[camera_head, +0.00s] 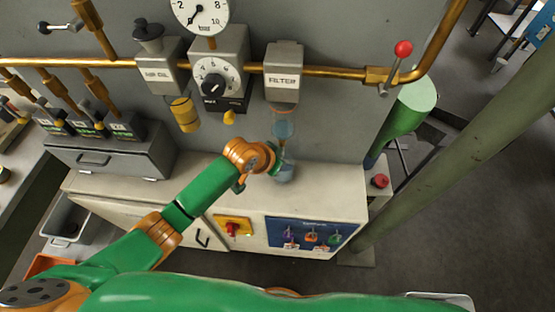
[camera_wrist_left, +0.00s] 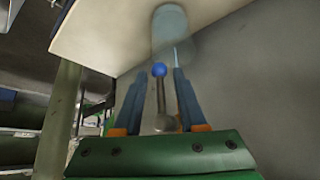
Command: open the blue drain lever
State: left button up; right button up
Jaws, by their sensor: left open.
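The drain lever shows in the left wrist view as a blue ball knob (camera_wrist_left: 159,70) on a thin grey rod with a round grey base. My left gripper (camera_wrist_left: 159,76) is open, with one finger on each side of the lever and visible gaps between. In the head view my left wrist (camera_head: 250,158) is beside the clear bowl (camera_head: 283,131) under the box marked FILTER (camera_head: 283,80). There the wrist hides the lever and most of the gripper. My right gripper is not in view.
A clear cup (camera_head: 285,172) stands on the pale cabinet top (camera_head: 325,190) below the filter. A brass pipe (camera_head: 325,71) with a red-knobbed lever (camera_head: 403,48) runs above. A regulator with a dial (camera_head: 213,79) is left of the filter. A green cylinder (camera_head: 410,105) stands right.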

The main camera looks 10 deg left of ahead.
pick_arm(q)
jog(key=v, duration=0.4)
jog(key=shift+s+a+r, duration=0.1)
jog(key=shift+s+a, duration=0.05)
jog(key=shift+s, duration=0.05)
jog(key=s+a+f+n+g+y, duration=0.1)
jog(key=s+a+f+n+y, duration=0.15)
jog(key=s+a, duration=0.55)
jog(key=s+a+f+n+g+y, duration=0.1)
jog(key=s+a+f+n, duration=0.2)
jog(key=s, duration=1)
notch_tip(320, 180, down, 15)
jog(key=g, duration=0.1)
jog(key=s+a+f+m+g, duration=0.1)
jog(key=s+a+f, duration=0.2)
jog(key=s+f, duration=0.8)
jog(key=shift+s+f+g, duration=0.35)
jog(key=shift+s+g, duration=0.05)
jog(key=shift+s, duration=0.85)
